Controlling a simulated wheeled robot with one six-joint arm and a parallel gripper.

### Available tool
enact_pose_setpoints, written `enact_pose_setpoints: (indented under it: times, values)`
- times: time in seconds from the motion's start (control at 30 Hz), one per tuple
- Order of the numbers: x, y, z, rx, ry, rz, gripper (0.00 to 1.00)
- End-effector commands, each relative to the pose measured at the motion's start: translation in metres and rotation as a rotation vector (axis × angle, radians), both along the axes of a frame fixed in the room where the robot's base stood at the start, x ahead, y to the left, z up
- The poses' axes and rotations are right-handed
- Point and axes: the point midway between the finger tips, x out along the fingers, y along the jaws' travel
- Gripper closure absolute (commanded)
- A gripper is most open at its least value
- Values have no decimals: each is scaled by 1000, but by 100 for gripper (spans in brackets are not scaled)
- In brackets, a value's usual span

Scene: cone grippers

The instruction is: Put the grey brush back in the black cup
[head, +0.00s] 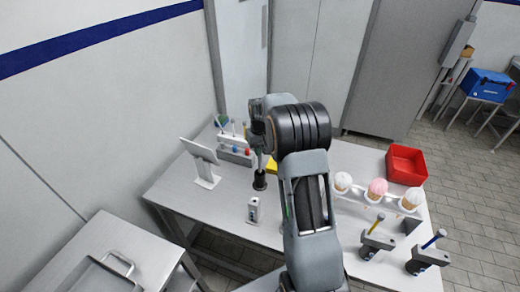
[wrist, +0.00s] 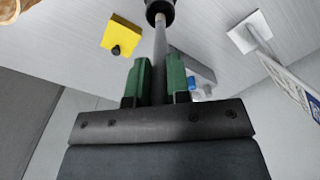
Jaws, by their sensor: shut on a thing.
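The black cup (head: 259,182) stands on the table left of the middle in the head view. In the wrist view a round black shape (wrist: 160,9), which looks like the cup, shows at the top edge. My gripper (head: 258,146) is above the cup. Its green fingers (wrist: 159,80) are shut on the grey brush (wrist: 160,52), seen as a thin grey rod. The brush points down, close to upright, and its lower end meets the black cup. How deep it sits there is hidden.
A yellow block (wrist: 122,34) lies close to the cup. Ice-cream cones (head: 376,190) and a red bin (head: 406,164) are right.

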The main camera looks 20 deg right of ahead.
Motion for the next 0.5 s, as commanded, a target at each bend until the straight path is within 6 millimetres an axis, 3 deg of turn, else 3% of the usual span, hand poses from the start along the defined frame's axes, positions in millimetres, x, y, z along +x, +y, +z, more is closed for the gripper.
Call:
enact_pose_setpoints:
  times: [0.5]
  values:
    - [0, 0, -23, 0, 0, 0, 100]
